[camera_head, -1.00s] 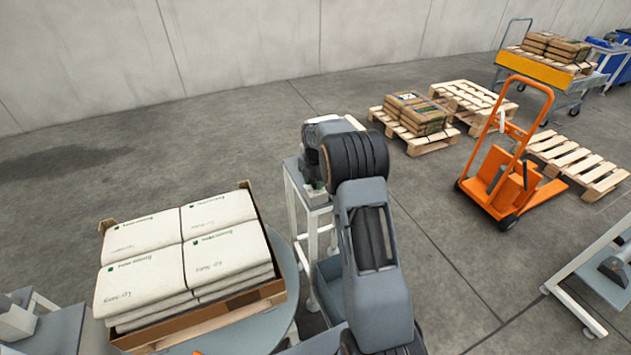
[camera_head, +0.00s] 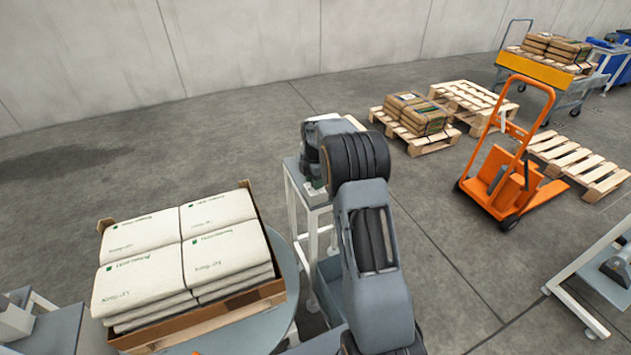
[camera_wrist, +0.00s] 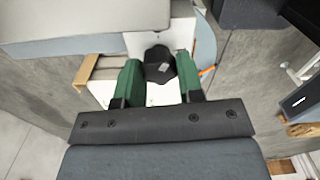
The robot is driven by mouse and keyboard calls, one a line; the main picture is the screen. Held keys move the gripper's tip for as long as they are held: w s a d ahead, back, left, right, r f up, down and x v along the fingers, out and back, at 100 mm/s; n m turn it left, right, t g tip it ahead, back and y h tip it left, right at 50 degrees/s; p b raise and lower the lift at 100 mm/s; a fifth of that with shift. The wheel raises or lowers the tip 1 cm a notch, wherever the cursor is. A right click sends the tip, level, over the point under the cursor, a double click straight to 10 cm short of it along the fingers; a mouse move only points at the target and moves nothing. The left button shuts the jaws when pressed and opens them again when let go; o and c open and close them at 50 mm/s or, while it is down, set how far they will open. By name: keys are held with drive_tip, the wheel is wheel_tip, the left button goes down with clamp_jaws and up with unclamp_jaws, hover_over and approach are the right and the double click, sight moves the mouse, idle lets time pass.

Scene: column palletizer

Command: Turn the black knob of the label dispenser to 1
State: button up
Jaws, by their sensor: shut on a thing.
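The black knob (camera_wrist: 159,66) shows in the wrist view, with a small light mark on its face. My gripper (camera_wrist: 159,80) has its two green fingers on either side of the knob and is shut on it. The white surface (camera_wrist: 176,95) behind the knob appears to be the label dispenser's front. No number scale can be read, so the knob's setting cannot be told. In the head view my arm hides the gripper and the knob; a small grey machine on a white-legged stand (camera_head: 316,205) shows partly behind the arm.
An orange hand truck (camera_head: 510,175), wooden pallets (camera_head: 585,165) and a cart (camera_head: 545,70) stand at the right. The floor between is clear.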

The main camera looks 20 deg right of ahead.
drive_tip(key=m, duration=0.6)
drive_tip(key=shift+w+m+b, duration=0.1)
drive_tip(key=shift+m+b, duration=0.2)
drive_tip(key=shift+b, duration=0.05)
drive_tip(key=m, duration=0.6)
drive_tip(key=shift+w+d, duration=0.1)
idle(0.4)
drive_tip(key=o, duration=0.9)
drive_tip(key=shift+r, duration=0.1)
